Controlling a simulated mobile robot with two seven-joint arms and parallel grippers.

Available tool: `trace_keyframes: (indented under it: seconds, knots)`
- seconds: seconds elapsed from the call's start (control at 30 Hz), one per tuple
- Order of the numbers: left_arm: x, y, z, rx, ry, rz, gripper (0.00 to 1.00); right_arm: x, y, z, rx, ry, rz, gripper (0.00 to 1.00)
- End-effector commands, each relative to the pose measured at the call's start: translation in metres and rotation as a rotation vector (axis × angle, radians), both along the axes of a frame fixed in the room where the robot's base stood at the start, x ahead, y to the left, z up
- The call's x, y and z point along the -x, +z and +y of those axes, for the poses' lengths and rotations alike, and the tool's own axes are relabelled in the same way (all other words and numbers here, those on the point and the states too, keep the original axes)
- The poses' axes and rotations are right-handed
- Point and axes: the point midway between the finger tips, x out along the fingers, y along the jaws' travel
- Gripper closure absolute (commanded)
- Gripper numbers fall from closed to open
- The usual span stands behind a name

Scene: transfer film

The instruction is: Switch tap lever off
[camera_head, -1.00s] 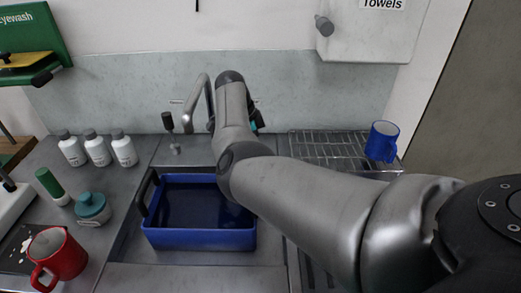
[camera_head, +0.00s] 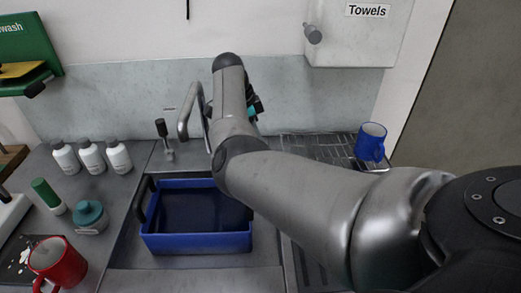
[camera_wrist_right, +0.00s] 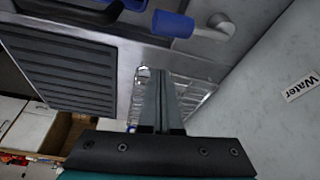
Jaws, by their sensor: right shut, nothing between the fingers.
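The grey curved tap (camera_head: 183,118) rises at the back of the sink in the head view; its base is hidden by my right arm. In the right wrist view a blue cylinder on a rounded grey fitting (camera_wrist_right: 220,25) shows at the top; it looks like the tap's lever (camera_wrist_right: 173,24). My right gripper (camera_wrist_right: 162,75) is shut and empty, its fingertips apart from the lever in the picture, over the rack side. In the head view my right arm hides most of that gripper; only a teal bit shows beside the arm. My left gripper is not in view.
A blue crate (camera_head: 197,243) with dark handles sits in the sink. A wire rack (camera_head: 315,146) and blue mug (camera_head: 370,142) are at right. White bottles (camera_head: 92,157), a teal-lidded jar (camera_head: 91,217) and red mug (camera_head: 57,264) stand left. A splashback wall (camera_wrist_right: 262,80) is close by.

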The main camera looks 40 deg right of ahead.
Motion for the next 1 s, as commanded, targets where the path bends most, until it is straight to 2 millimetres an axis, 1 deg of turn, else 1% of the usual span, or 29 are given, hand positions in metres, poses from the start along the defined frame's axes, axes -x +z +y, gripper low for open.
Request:
trace_keyframes:
  seconds: [0.03,0.1,0.23,0.37,0.83,0.93,1.0]
  knots:
    - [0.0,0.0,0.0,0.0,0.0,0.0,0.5,-0.002,0.009,0.002,0.002,0.001,-0.001,1.0]
    - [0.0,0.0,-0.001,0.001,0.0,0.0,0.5,-0.004,0.017,0.004,0.0,0.0,-0.001,1.0]
    - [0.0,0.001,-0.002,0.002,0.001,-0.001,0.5,-0.005,0.025,0.007,0.001,0.001,0.001,1.0]
    - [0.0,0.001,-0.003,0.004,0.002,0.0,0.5,-0.005,0.028,0.007,0.0,0.001,0.002,1.0]
    - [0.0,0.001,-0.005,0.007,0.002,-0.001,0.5,-0.005,0.027,0.007,0.0,0.0,0.001,1.0]
    - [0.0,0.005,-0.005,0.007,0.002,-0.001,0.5,-0.005,0.032,0.007,0.0,0.0,0.001,1.0]
    - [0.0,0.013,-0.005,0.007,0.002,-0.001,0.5,-0.005,0.04,0.007,0.0,0.0,0.001,1.0]
